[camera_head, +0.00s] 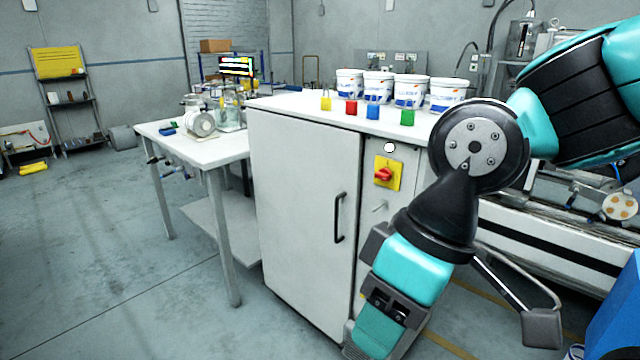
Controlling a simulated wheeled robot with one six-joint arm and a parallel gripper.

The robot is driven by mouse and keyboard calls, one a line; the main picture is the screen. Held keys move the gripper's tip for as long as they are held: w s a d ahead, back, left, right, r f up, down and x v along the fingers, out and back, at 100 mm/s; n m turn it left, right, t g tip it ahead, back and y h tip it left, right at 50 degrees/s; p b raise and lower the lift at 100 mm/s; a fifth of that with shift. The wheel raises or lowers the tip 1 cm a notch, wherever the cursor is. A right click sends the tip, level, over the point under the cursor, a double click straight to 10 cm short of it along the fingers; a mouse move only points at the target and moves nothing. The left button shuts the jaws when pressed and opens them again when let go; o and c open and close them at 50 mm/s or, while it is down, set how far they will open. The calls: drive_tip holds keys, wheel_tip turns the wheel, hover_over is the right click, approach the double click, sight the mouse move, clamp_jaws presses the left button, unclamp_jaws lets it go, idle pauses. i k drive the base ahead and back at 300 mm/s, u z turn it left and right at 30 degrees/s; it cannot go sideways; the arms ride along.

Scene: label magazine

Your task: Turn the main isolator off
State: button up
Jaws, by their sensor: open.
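The main isolator is a red rotary handle (384,174) on a square yellow plate (394,184). It sits on the upper front of the white cabinet (300,200), right of the door. The handle looks roughly level across the plate; any position marks are too small to read. My gripper (447,333) is in the lower right foreground, pointing down, with its jaws spread apart and nothing seen between them. It is below and to the right of the isolator in the picture and does not touch it. My wrist passes just right of the plate without covering it.
A white round lamp (389,147) is above the plate and a small metal lever (379,207) below it. The door has a black handle (339,217). A bench (195,150) stands left. The floor in front is clear.

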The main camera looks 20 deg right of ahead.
sight(384, 174)
drive_tip(key=u, duration=1.15)
drive_tip(key=i, duration=3.2)
drive_tip(key=z, duration=4.5)
drive_tip(key=i, duration=0.3)
drive_tip(key=u, duration=0.15)
